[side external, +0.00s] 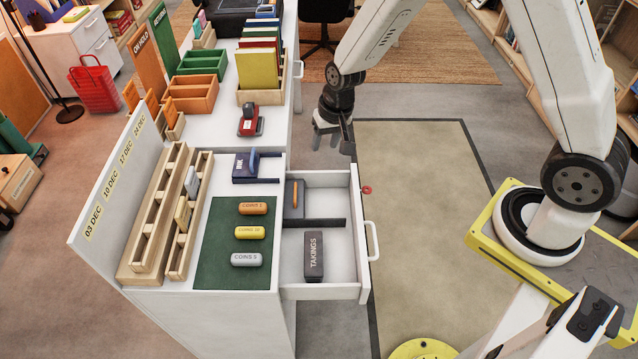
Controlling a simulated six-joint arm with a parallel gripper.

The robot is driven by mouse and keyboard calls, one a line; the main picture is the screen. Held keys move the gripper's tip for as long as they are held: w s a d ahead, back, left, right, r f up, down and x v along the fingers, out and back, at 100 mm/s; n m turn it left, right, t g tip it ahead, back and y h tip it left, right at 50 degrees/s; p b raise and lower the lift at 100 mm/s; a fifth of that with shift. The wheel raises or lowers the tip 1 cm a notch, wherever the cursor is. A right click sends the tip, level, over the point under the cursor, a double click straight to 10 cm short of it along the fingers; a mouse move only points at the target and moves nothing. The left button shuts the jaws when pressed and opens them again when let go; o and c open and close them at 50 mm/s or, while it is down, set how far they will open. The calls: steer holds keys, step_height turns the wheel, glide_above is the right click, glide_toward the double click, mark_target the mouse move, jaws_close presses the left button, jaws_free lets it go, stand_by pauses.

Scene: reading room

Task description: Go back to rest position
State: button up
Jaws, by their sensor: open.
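My gripper (333,137) is open and empty. It hangs in the air behind the far end of the open drawer (334,262), apart from the desk. The white drawer sticks out to the right of the desk (187,305). It holds a dark box marked TAKINGS (314,257) and, in a rear compartment, a dark item with an orange piece (295,194). A red round knob or key (367,190) shows at the drawer's far right corner. Whether my fingers touch anything cannot be seen, but they look clear.
A green mat (216,274) bears orange, yellow and grey coin rolls. An ink box (244,166), a red stamp (249,122), wooden racks (154,220) and upright books (257,70) stand on the desk. The drawer handle (373,242) juts over the floor mat (425,170), which is mostly clear.

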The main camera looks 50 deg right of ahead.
steer(key=s+d+r+n, duration=0.1)
steer(key=s+r+n, duration=0.1)
steer(key=s+r, duration=0.2)
steer(key=s+d+r+n+h, duration=0.1)
steer(key=s+r, duration=0.4)
steer(key=s, duration=0.5)
steer(key=shift+d+n+t, duration=0.2)
steer(key=shift+n+t, duration=0.1)
steer(key=shift+n, duration=0.6)
